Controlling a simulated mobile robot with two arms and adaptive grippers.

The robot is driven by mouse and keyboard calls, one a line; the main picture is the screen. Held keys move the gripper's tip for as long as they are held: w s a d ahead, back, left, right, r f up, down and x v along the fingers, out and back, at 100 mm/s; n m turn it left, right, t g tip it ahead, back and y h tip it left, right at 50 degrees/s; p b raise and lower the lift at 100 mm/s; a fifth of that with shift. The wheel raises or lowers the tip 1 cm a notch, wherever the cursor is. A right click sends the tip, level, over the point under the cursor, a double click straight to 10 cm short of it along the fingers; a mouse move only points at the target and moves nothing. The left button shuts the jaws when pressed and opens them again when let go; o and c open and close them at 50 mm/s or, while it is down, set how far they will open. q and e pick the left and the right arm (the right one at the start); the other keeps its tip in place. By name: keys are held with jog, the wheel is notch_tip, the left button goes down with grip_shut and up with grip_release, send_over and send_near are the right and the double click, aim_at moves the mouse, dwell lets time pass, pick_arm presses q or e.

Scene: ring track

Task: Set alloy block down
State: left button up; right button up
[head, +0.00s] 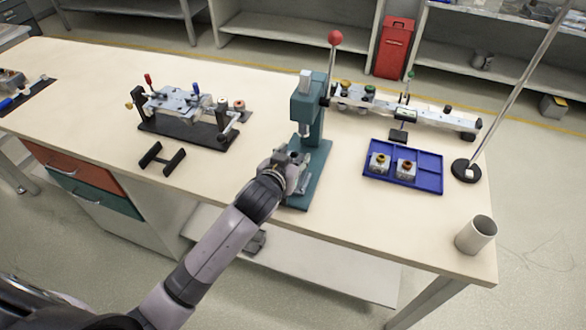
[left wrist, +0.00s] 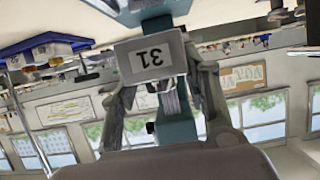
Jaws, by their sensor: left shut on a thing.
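My left gripper (head: 293,172) is shut on the alloy block, at the front of the teal arbor press (head: 306,105). In the head view the gripper mostly hides the block. It is over or at the base of the press (head: 299,205), below the ram; I cannot tell whether the block touches the base. My right gripper is in neither view.
A blue tray (head: 430,182) at the right holds two small metal blocks. A grey cup (head: 476,235) and a stand with a tall rod (head: 466,170) are near the right edge. A clamp fixture (head: 185,128) is left, a rail device (head: 430,118) behind.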

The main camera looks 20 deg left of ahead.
pick_arm(q)
jog(key=shift+f, duration=2.4)
jog(key=o, duration=1.4)
jog(key=shift+r, duration=0.3)
jog(key=shift+s, duration=0.4)
jog(key=v, duration=1.1)
jog(key=shift+b, duration=0.35)
jog(key=shift+s, duration=0.1)
